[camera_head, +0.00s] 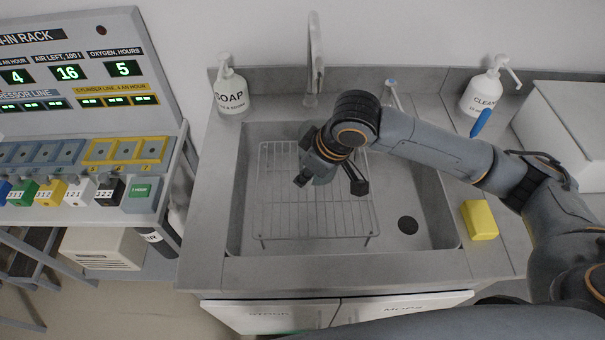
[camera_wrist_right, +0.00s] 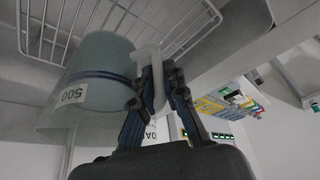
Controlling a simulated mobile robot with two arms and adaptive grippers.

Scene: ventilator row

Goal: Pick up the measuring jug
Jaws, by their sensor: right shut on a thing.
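The measuring jug (camera_wrist_right: 95,80) shows in the right wrist view as a grey-green, see-through cup with a "500" label and a dark blue band. Its pale handle (camera_wrist_right: 150,62) is between the fingers of my right gripper (camera_wrist_right: 158,82), which is shut on it. In the head view my right gripper (camera_head: 331,182) is over the wire rack in the sink. There the jug is hard to tell apart from the gripper and largely hidden by it. My left gripper is not in view.
The sink (camera_head: 400,240) holds a wire rack (camera_head: 275,215). A soap bottle (camera_head: 230,92) stands at its back left corner, a tap (camera_head: 314,60) behind it. A cleaner bottle (camera_head: 480,95), yellow sponge (camera_head: 479,220) and white box (camera_head: 570,120) are on the right.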

